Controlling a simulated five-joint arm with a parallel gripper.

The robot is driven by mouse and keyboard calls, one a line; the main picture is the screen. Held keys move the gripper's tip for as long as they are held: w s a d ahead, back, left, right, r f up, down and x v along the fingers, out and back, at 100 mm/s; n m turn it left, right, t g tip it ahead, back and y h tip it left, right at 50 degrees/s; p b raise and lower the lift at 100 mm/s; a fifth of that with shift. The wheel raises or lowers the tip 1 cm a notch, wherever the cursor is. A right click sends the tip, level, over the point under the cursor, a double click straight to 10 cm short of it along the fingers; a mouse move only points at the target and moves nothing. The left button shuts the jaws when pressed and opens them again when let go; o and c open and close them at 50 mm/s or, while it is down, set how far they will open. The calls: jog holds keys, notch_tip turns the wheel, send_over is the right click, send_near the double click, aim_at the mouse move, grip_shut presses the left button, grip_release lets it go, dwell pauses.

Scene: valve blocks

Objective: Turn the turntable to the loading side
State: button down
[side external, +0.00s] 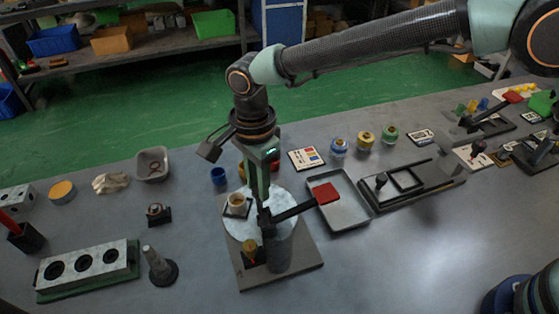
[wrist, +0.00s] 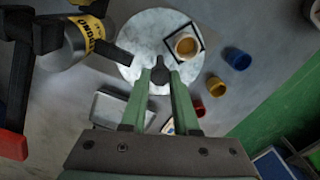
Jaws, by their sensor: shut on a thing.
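The turntable (side external: 231,224) is a round whitish disc on a grey base plate (side external: 300,280). In the wrist view the disc (wrist: 140,35) lies under my fingertips. A tan cup (side external: 237,200) sits inside a black square frame on the disc, also seen in the wrist view (wrist: 186,45). My gripper (side external: 263,203) points down over the disc. Its green fingers (wrist: 160,76) are shut on a dark knob (wrist: 160,74) near the disc's edge. In the side view the fingers mostly hide the knob.
A grey cylinder (side external: 278,250) with a black arm and red paddle (side external: 326,193) stands close beside the disc. A grey tray (side external: 350,215) lies to the right. A blue cup (side external: 219,176) stands behind the disc.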

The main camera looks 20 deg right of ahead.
jog(key=shift+r, duration=0.15)
jog(key=c, duration=0.7)
grip_release()
jog(key=shift+o, duration=0.2)
notch_tip(320, 180, up, 12)
